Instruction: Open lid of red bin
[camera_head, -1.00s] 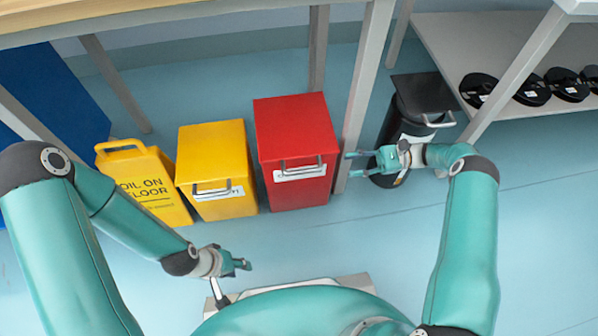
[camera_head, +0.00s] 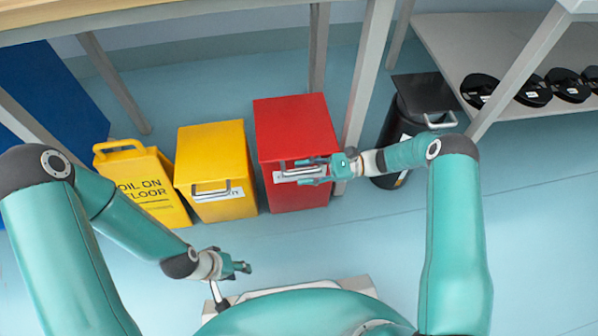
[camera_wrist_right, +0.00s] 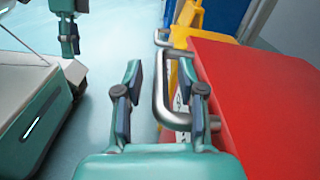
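The red bin (camera_head: 296,130) stands on the floor with its lid closed. Its metal handle is on the front edge of the lid and shows in the right wrist view (camera_wrist_right: 163,100). My right gripper (camera_head: 305,170) is at the front of the red bin, its fingers pointing left along the handle. In the right wrist view my right gripper (camera_wrist_right: 165,85) is open, with the handle bar between its two fingers, nearer the right finger. The red lid (camera_wrist_right: 255,95) lies right of the fingers. My left gripper (camera_head: 240,267) is low at the left, away from the bins; its finger gap is unclear.
A yellow bin (camera_head: 212,155) and a yellow floor sign (camera_head: 145,185) stand left of the red bin. A dark bin (camera_head: 420,95) is to the right, behind my right arm. A table leg (camera_head: 365,80) rises just right of the red bin. The floor in front is clear.

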